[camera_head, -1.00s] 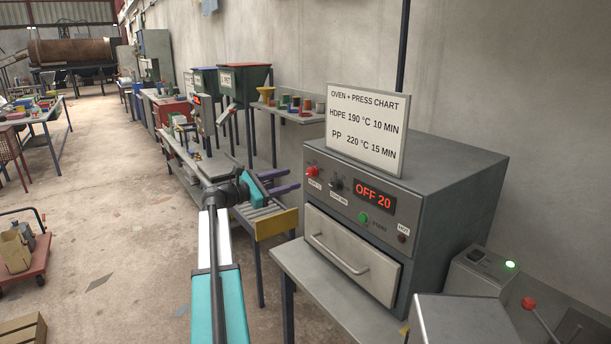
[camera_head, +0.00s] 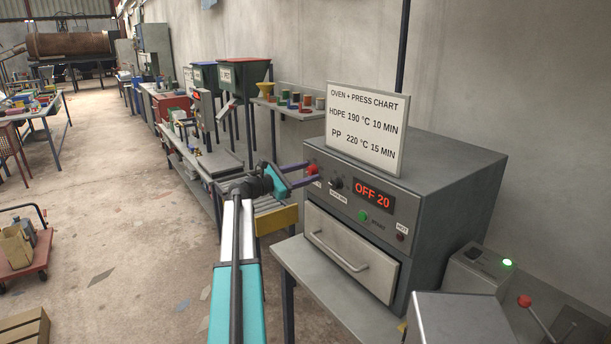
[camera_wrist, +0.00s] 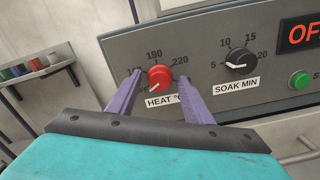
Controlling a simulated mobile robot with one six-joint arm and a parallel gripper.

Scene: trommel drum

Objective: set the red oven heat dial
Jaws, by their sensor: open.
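The red heat dial (camera_wrist: 160,77) is on the front panel of the grey oven (camera_head: 440,185), above a HEAT label. Its white pointer is toward the lower left of its scale, which shows 190 at the top and 220 at the right. The dial also shows in the head view (camera_head: 312,169). My gripper (camera_wrist: 160,90) is open, with one purple finger on each side of the dial in the wrist view. I cannot tell if the fingers touch it. The oven display (camera_head: 374,196) reads OFF 20.
The black soak dial (camera_wrist: 239,58) and green button (camera_wrist: 300,80) are right of the heat dial. A chart (camera_head: 366,127) on the oven reads HDPE 190 °C 10 min and PP 220 °C 15 min. The oven drawer (camera_head: 350,252) is shut below.

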